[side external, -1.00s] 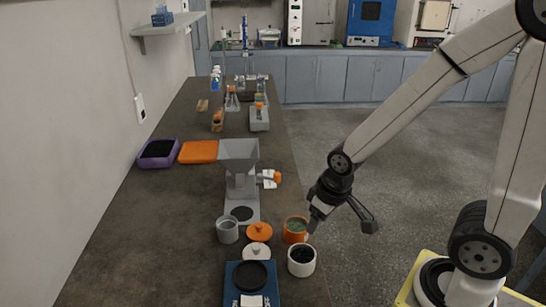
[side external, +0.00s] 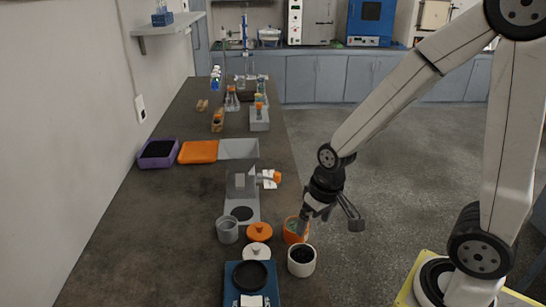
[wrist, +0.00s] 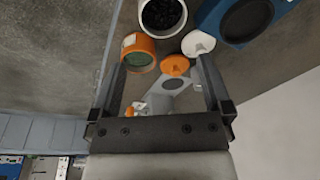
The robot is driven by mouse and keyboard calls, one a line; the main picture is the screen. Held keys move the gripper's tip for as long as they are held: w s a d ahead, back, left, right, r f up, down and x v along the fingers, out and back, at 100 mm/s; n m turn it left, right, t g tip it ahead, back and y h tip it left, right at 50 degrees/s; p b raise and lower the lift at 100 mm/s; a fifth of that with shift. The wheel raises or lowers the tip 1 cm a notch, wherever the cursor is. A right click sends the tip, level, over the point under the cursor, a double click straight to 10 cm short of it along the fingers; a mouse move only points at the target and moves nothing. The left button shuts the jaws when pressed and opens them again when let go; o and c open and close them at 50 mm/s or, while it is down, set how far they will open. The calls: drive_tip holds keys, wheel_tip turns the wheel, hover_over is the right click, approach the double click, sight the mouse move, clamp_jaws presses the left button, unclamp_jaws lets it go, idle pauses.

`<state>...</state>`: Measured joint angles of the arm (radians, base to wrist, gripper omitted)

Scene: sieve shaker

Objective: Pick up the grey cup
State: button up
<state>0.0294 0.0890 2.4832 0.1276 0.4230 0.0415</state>
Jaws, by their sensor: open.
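The grey cup (side external: 228,231) stands upright and open on the bench, left of the orange lid, in the side external view. I cannot make it out in the wrist view. My gripper (side external: 303,226) is open and empty, low over the orange cup (side external: 291,236), to the right of the grey cup. In the wrist view my gripper (wrist: 160,66) has its two fingers wide apart, with the orange cup (wrist: 139,52) by the left finger. From the side, the gripper partly hides the orange cup.
A white cup (side external: 301,268) with dark contents stands nearest the orange cup. An orange lid (side external: 259,231) and a white lid (side external: 257,249) lie between the cups. A blue device (side external: 236,291) is in front, a grey hopper stand (side external: 238,150) behind.

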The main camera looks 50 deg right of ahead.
drive_tip(key=w+a+f+m+g+y, duration=0.2)
drive_tip(key=w+f+m+y, duration=0.35)
drive_tip(key=w+m, duration=0.45)
drive_tip(key=m+t+y, duration=0.5)
drive_tip(key=m+y, duration=0.1)
drive_tip(key=m, duration=0.4)
approach(227, 226)
drive_tip(key=s+a, duration=0.1)
drive_tip(key=a, duration=0.1)
drive_tip(key=s+a+r, duration=0.1)
drive_tip(key=shift+a+r, duration=0.2)
drive_tip(key=shift+a, duration=0.15)
drive_tip(key=shift+w+d+f+m+t, duration=0.1)
drive_tip(key=shift+w+d+m+t, duration=0.2)
drive_tip(key=shift+w+t, duration=0.1)
drive_tip(key=shift+s+x, duration=0.2)
drive_tip(key=shift+x, duration=3.75)
drive_tip(key=c, duration=1.1)
